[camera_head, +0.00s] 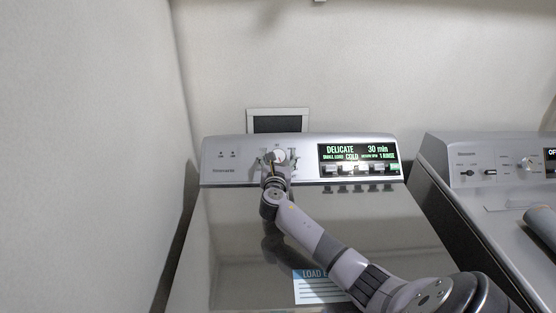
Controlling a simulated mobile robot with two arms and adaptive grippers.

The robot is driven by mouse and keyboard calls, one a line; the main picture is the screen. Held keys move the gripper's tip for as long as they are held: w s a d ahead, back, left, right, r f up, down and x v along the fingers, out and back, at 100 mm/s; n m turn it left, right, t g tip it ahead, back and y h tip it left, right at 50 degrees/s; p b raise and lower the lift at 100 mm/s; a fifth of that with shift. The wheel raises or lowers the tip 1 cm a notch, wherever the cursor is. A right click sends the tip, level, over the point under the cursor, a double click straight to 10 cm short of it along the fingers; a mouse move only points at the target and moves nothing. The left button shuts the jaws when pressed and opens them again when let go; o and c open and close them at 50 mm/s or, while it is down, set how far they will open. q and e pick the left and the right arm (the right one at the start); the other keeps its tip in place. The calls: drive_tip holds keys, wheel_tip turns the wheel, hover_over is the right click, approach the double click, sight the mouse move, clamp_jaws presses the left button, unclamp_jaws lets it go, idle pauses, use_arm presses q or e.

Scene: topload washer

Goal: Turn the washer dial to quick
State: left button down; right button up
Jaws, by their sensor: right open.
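The topload washer stands in the middle, with a dark glossy lid (370,235) and a silver control panel (222,156) along its back. The round washer dial (279,156) is on the panel, left of the lit display (358,160). The display reads DELICATE, 30 min, COLD, 1 RINSE. My right gripper (278,158) is at the dial, with its open fingers around it. The gripper hides part of the dial, and contact cannot be told. My left gripper is not in view.
A second appliance (450,155) with its own knobs stands to the right. A wall (90,150) closes off the left side. A label (312,289) lies on the lid's front, and a vent-like panel (278,121) is on the back wall.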

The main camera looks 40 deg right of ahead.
drive_tip(key=c, duration=1.2)
drive_tip(key=shift+f+m+g+h, duration=0.1)
drive_tip(key=shift+m+g+h, duration=0.2)
drive_tip(key=shift+m+g, duration=0.15)
drive_tip(key=m+g+h+b, duration=0.1)
drive_tip(key=m+g, duration=0.2)
drive_tip(key=m, duration=0.1)
drive_tip(key=shift+h, duration=0.3)
drive_tip(key=shift+m+g+h+b, duration=0.4)
drive_tip(key=shift+m+g+b, duration=0.6)
drive_tip(key=shift+m+g, duration=1.45)
drive_tip(key=shift+m, duration=0.4)
drive_tip(key=o, duration=1.2)
